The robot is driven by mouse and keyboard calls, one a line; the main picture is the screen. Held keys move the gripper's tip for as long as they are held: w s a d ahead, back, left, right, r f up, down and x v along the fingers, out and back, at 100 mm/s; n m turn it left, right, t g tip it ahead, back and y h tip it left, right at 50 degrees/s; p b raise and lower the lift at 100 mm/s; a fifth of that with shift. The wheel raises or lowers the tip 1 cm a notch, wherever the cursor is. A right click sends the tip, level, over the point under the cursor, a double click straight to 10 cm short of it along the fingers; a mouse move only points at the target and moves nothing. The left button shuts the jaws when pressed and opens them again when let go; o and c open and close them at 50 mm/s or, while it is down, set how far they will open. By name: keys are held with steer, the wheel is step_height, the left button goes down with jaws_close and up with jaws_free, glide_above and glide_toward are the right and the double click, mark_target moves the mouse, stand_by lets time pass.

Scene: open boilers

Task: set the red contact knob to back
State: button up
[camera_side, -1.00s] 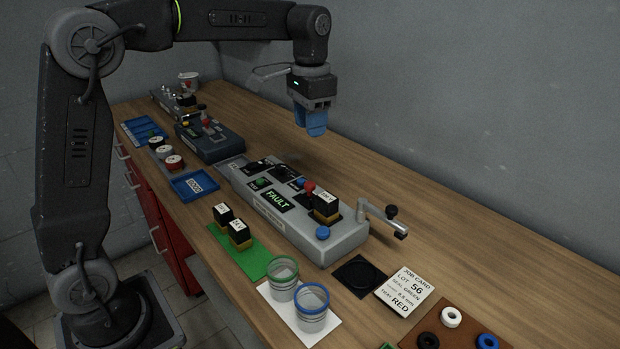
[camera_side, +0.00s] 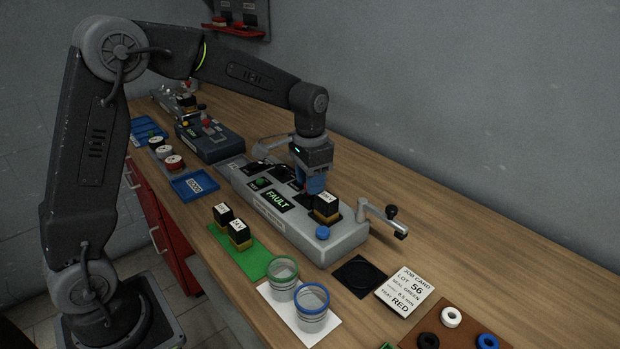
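The grey machine (camera_side: 328,247) lies along the bench with a lit FAULT display (camera_side: 277,200) on its top face. My gripper (camera_side: 314,188) is low over the machine, pointing down, with its blue fingers just right of the display and behind the black-and-yellow block (camera_side: 326,208). The red contact knob is hidden behind the fingers in this view. I cannot tell whether the fingers touch it, or whether they are apart or closed.
A crank handle (camera_side: 391,222) sticks out at the machine's right end, and a blue button (camera_side: 322,233) sits near its front. Two glass cups (camera_side: 283,282) and a green mat (camera_side: 252,262) with two blocks stand in front.

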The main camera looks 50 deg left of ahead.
steer(key=shift+c, duration=0.3)
jaws_close()
steer(key=shift+a, duration=1.45)
steer(key=shift+o, duration=0.3)
jaws_free()
steer(key=shift+r, duration=0.15)
step_height(320, 180, up, 14)
steer(key=shift+f, duration=0.2)
